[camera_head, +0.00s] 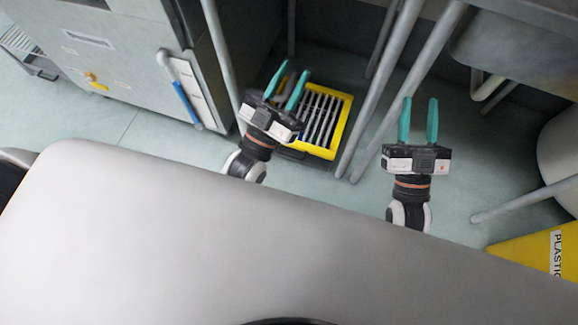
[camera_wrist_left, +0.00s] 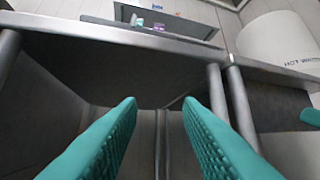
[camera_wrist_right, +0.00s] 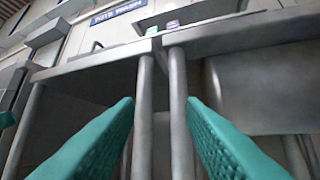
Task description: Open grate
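The grate (camera_head: 322,118) has dark and light bars inside a yellow frame and lies low at floor level, between metal table legs in the head view. My left gripper (camera_head: 292,72) partly covers its left side there. The left gripper is open and empty, fingers pointing away from me; how far it is above the grate is not clear. My right gripper (camera_head: 419,101) is open and empty, to the right of the grate beyond the table legs. Both wrist views show spread teal fingers with nothing between them. The grate is not visible in either wrist view.
Slanted metal table legs (camera_head: 385,95) stand right of the grate. A grey cabinet (camera_head: 140,55) with a blue-handled lever (camera_head: 186,103) is at left. A large pale surface (camera_head: 200,240) fills the foreground. A yellow bin marked "PLASTIC" (camera_head: 530,250) is at lower right.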

